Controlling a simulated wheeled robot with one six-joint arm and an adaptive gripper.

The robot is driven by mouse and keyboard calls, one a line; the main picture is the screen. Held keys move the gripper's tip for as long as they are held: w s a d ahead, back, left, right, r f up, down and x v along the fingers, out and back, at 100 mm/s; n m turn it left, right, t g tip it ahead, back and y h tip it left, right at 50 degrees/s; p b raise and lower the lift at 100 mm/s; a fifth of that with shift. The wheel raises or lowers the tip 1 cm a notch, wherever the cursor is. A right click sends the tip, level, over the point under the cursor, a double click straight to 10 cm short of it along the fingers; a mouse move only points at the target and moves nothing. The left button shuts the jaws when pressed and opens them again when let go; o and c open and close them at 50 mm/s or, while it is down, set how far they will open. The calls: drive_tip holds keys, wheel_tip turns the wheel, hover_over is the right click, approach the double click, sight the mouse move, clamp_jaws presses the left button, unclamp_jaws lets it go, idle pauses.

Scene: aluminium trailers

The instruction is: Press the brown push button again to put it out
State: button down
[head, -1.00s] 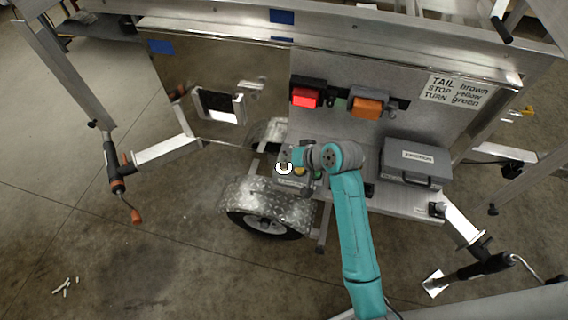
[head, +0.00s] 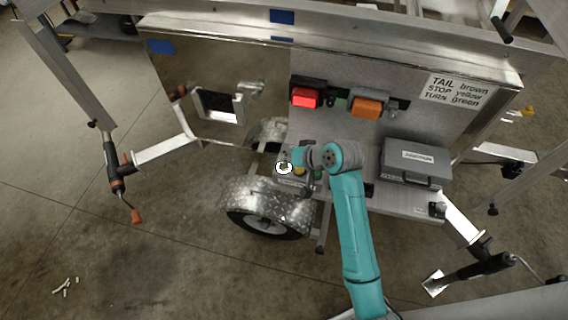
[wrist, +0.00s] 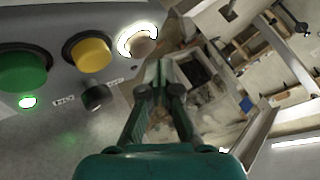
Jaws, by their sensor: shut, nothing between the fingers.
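The brown push button (wrist: 142,45) has a bright white lit ring around it in the wrist view. It is at the end of the row, beside the yellow button (wrist: 91,54) and the green button (wrist: 22,70). In the head view the lit ring of the brown button (head: 284,168) shows just left of my arm's end. My gripper (wrist: 160,72) is shut and empty. Its fingertips are just below and right of the brown button in the wrist picture; I cannot tell whether they touch it. In the head view my wrist hides part of the panel.
A small black knob (wrist: 98,97) sits below the yellow button. A red lamp (head: 305,97) looks brightly lit beside an orange lamp (head: 367,107) on the upright plate. A grey case (head: 416,162) stands right of my arm. A wheel fender (head: 262,201) is below left.

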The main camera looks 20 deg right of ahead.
sight(286, 166)
drive_tip(key=shift+f, duration=0.15)
drive_tip(key=shift+f, duration=0.3)
drive_tip(key=shift+f, duration=0.25)
idle(0.9)
drive_tip(key=shift+r, duration=0.75)
drive_tip(key=shift+r, duration=3)
drive_tip(key=shift+s+f, duration=0.1)
drive_tip(key=shift+f, duration=0.05)
